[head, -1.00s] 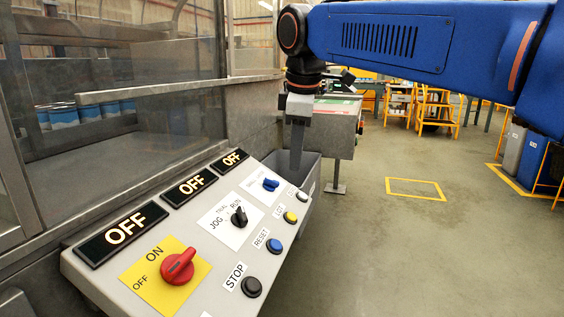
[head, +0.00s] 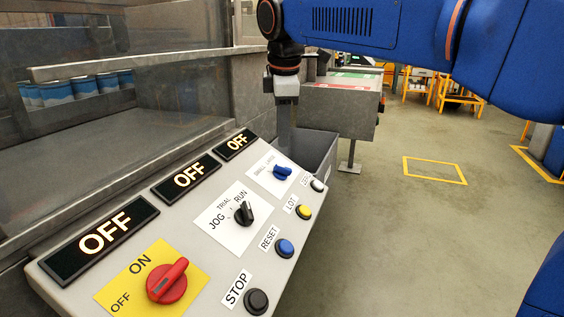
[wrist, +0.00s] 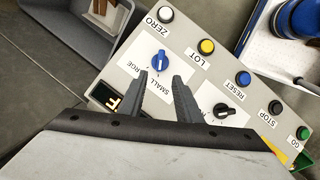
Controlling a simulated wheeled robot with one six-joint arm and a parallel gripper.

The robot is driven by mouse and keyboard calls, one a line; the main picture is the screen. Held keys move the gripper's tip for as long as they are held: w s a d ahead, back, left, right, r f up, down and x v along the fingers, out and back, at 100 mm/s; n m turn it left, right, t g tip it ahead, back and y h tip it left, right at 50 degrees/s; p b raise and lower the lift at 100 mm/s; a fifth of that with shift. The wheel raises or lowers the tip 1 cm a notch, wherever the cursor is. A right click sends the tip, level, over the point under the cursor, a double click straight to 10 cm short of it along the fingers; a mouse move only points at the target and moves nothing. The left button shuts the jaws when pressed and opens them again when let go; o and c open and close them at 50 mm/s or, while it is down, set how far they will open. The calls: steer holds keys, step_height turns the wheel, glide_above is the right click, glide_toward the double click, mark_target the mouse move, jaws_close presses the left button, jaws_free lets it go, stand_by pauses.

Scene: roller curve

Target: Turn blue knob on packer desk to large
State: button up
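The blue knob (head: 282,173) sits on a white plate at the far end of the sloping packer desk panel (head: 210,270). In the wrist view the blue knob (wrist: 159,60) is just beyond my fingertips, and the plate reads SMALL and LARGE. I cannot tell surely which word the knob points to. My gripper (wrist: 160,76) is open and empty, its two fingers apart on either side of the line to the knob. In the head view my gripper (head: 286,142) points down above and behind the knob, apart from it.
A black JOG/TRIAL/RUN knob (head: 244,213) and a red ON/OFF knob (head: 167,281) are nearer on the panel. Yellow LOT (head: 304,211), blue RESET (head: 285,248) and black STOP (head: 256,301) buttons line the right edge. Three displays read OFF. A grey bin (head: 318,150) stands beyond the panel.

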mark_target(282, 166)
steer(key=x, duration=1)
steer(key=shift+w+f, duration=0.1)
steer(key=shift+f, duration=0.05)
jaws_close()
